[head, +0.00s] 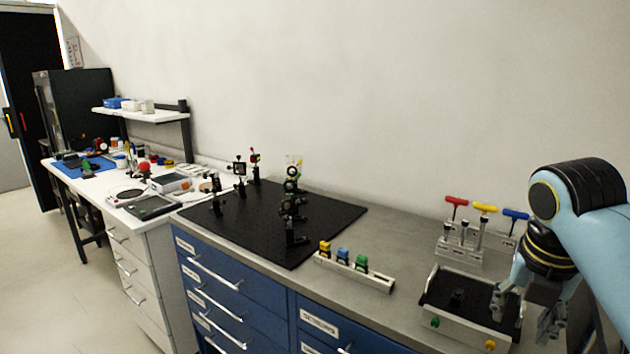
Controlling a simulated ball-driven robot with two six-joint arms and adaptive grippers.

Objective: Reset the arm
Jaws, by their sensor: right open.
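My right gripper (522,312) comes in from the right edge on a light blue arm with black joints. It points down over the right side of a grey box (462,331) with a dark inside and green and yellow knobs on its front. It is open, and I see nothing between its fingers. I cannot tell whether it touches the box. My left gripper does not show.
A rack (460,246) with red, yellow and blue T-handled tools stands behind the box. A rail (380,281) with yellow, blue and green pieces lies left of it. A black breadboard (335,217) carries several optics posts. The grey bench top between is clear.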

